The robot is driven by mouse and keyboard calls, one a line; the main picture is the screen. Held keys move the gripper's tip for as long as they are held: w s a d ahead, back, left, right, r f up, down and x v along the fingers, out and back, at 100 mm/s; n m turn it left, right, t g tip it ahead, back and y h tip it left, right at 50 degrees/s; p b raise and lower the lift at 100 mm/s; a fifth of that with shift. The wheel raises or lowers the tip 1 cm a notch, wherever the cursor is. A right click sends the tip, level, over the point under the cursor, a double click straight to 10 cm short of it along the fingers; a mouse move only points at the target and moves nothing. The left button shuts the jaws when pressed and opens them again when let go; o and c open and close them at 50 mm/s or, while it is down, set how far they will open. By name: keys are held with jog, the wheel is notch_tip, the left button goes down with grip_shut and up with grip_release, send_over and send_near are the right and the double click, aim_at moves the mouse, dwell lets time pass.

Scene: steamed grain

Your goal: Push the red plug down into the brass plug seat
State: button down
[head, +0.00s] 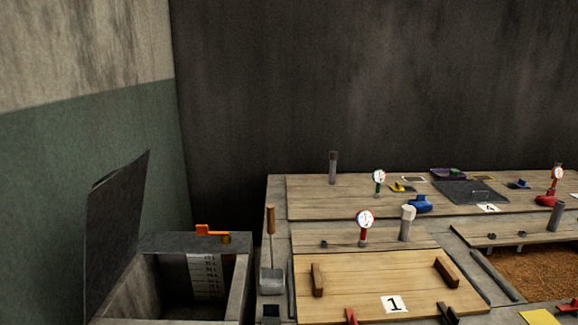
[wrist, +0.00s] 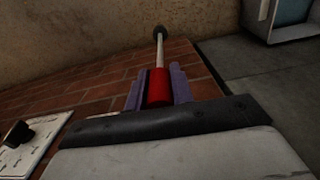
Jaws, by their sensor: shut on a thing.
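My gripper (wrist: 159,88) shows in the wrist view, with purple-grey fingers on both sides of a red cylinder, shut on it. I take this red cylinder to be the red plug (wrist: 159,92). A thin pale rod (wrist: 160,52) runs on from it to a dark round end (wrist: 160,31). I cannot make out the brass plug seat for certain in either view. My gripper does not show in the head view. In the wrist view, reddish brickwork (wrist: 90,85) lies behind the fingers.
In the wrist view, a white panel with a black knob (wrist: 18,134) is at left and a pale box (wrist: 285,20) at upper right. In the head view, an open bin (head: 238,290) with an orange lever (head: 212,231) stands left of wooden boards (head: 345,285).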

jog(key=c, duration=1.1)
grip_release()
notch_tip(320, 180, up, 14)
jog(key=shift+f+b, duration=0.1)
jog(key=shift+b, duration=0.25)
